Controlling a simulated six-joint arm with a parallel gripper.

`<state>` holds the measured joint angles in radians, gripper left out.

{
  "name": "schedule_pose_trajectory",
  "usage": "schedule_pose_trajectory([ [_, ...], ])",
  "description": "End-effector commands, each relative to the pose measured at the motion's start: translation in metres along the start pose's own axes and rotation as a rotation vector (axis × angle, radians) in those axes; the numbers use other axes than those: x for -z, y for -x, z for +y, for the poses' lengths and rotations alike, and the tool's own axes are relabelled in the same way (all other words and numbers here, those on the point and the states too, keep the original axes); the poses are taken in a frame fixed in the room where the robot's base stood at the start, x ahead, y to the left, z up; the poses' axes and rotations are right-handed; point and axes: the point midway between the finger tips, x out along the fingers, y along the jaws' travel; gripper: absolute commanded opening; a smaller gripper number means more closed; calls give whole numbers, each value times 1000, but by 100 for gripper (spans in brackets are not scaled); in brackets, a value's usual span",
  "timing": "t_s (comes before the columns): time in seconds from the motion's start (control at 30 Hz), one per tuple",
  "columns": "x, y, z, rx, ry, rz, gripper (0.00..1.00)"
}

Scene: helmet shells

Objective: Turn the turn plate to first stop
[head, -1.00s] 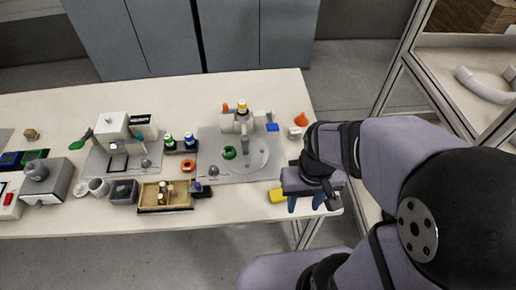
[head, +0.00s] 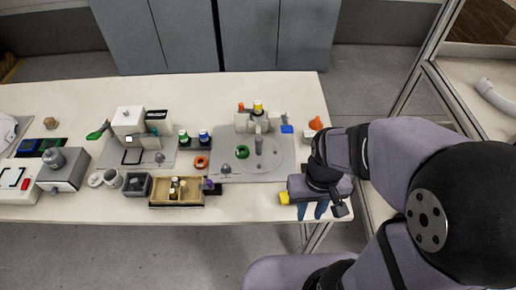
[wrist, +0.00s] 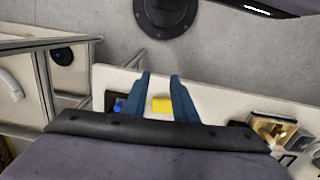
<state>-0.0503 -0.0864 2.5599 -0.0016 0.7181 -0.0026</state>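The turn plate (head: 272,166) is a pale grey disc set in a flat grey base (head: 225,150) at the right half of the table in the head view. A green ring (head: 242,152) lies on its left side and a grey upright post (head: 259,146) stands near its middle. My gripper (head: 313,211) is at the table's front right corner, apart from the plate and to its front right. In the wrist view its two blue fingers (wrist: 160,80) are spread with a gap, and I see nothing gripped. The turn plate cannot be made out in the wrist view.
A yellow block (head: 285,198) is close to my gripper, at the table's front edge. An orange funnel (head: 316,123) and a blue block (head: 287,129) stand right of the fixture. A wooden tray (head: 177,204) is at front left. A glazed frame borders the right.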

Motion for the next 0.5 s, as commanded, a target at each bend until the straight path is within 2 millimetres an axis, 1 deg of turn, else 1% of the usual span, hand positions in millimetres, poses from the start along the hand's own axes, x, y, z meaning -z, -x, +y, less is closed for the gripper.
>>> schedule_pose_trajectory([
  [0.03, -7, -6, -4, -1, 20, -43, 26],
  [0.1, -16, -16, -9, -4, 48, -100, 26],
  [0.17, -12, -22, -15, -8, 74, -133, 26],
  [0.27, 16, -29, -27, -14, 118, -147, 26],
  [0.3, 33, -31, -33, -16, 136, -142, 26],
  [0.37, 61, -34, -44, -18, 160, -129, 26],
  [0.4, 79, -35, -51, -19, 173, -120, 26],
  [0.47, 106, -36, -61, -19, 181, -103, 26],
  [0.5, 123, -35, -67, -19, 179, -91, 26],
])
